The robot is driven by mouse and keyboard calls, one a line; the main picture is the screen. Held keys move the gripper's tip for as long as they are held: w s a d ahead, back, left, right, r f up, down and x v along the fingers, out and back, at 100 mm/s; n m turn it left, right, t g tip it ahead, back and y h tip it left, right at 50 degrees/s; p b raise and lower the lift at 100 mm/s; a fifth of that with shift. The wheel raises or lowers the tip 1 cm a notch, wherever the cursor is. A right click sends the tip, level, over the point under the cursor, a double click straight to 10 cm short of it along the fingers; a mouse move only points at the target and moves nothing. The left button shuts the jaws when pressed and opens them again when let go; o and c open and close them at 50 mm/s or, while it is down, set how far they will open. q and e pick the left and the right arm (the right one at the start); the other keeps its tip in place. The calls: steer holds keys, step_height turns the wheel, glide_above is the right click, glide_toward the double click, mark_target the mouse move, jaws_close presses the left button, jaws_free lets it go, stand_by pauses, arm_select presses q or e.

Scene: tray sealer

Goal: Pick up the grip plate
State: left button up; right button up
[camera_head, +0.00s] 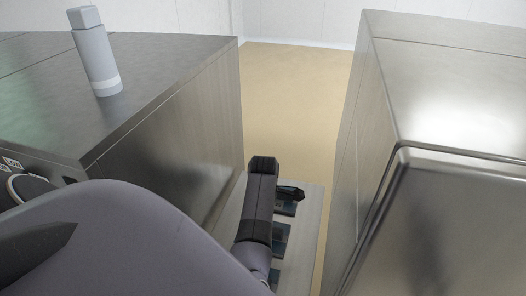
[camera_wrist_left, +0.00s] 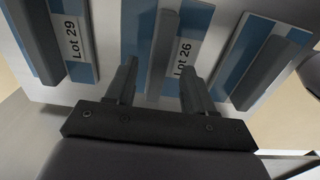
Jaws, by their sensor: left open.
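Grip plates with blue and white faces and raised grey bars lie side by side on a pale surface in the left wrist view. The middle plate (camera_wrist_left: 187,40) is labelled "Lot 26", and the left plate (camera_wrist_left: 76,22) "Lot 29". The right plate (camera_wrist_left: 244,52) has no readable label. My left gripper (camera_wrist_left: 160,78) is open, its two fingers on either side of the Lot 26 plate's bar (camera_wrist_left: 163,45); contact cannot be told. In the head view the left gripper (camera_head: 289,193) is over the far plate (camera_head: 285,208), partly hiding it. My right gripper is out of view.
The plates' narrow pale table (camera_head: 303,240) lies between a steel cabinet (camera_head: 195,125) on the left and a steel machine (camera_head: 450,90) on the right. A grey bottle (camera_head: 97,55) stands on the left cabinet. Open tan floor (camera_head: 295,90) lies beyond.

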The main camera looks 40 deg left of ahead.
arm_select(q)
steer(key=shift+a+f, duration=0.15)
steer(key=shift+f, duration=1.65)
jaws_close()
steer(key=shift+r, duration=0.2)
